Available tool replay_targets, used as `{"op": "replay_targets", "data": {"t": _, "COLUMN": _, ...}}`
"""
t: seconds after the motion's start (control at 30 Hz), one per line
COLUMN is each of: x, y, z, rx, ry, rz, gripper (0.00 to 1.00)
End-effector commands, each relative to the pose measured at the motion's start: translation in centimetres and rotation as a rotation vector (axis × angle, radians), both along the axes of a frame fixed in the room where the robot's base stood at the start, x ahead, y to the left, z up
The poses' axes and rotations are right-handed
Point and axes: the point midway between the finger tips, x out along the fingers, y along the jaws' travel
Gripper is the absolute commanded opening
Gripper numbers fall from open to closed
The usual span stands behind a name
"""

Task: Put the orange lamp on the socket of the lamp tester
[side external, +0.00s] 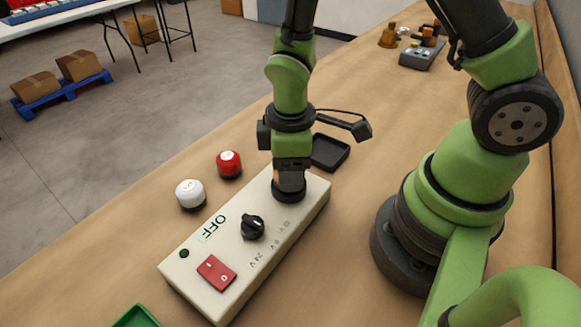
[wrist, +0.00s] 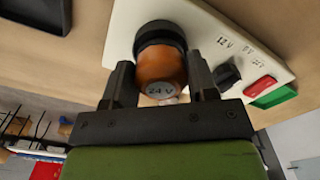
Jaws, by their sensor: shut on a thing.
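The lamp tester (side external: 192,265) is a long cream box with a black dial (side external: 252,227), a red rocker switch (side external: 216,272) and an "OFF" label. My gripper (side external: 290,178) points down over the tester's far end. In the wrist view my gripper (wrist: 160,77) is shut on the orange lamp (wrist: 158,68), whose top reads "24 V". A black round part (wrist: 159,33) lies at the lamp's lower end, against the tester's top. I cannot tell lamp base from socket there, nor whether the lamp is fully seated. In the side view my gripper mostly hides the lamp.
A white lamp (side external: 190,194) and a red lamp (side external: 229,164) stand on the table left of the tester. A black tray (side external: 329,151) lies behind it. A green tray (side external: 137,317) is at the front edge. Small devices (side external: 422,52) stand at the far end.

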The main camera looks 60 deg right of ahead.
Motion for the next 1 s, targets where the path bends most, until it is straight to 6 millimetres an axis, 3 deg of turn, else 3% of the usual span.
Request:
{"op": "replay_targets", "data": {"t": 0.47, "x": 0.0, "y": 0.0, "z": -1.13, "rx": 0.0, "ry": 0.0, "rz": -0.001, "gripper": 0.28}}
{"op": "replay_targets", "data": {"t": 0.5, "x": 0.01, "y": 0.0, "z": -1.16, "rx": 0.001, "ry": -0.001, "rz": -0.001, "gripper": 0.57}}
{"op": "replay_targets", "data": {"t": 0.6, "x": 0.01, "y": 0.0, "z": -1.13, "rx": 0.001, "ry": -0.001, "rz": -0.001, "gripper": 0.78}}
{"op": "replay_targets", "data": {"t": 1.0, "x": 0.08, "y": 0.01, "z": -0.34, "rx": 0.001, "ry": -0.004, "rz": -0.001, "gripper": 0.78}}
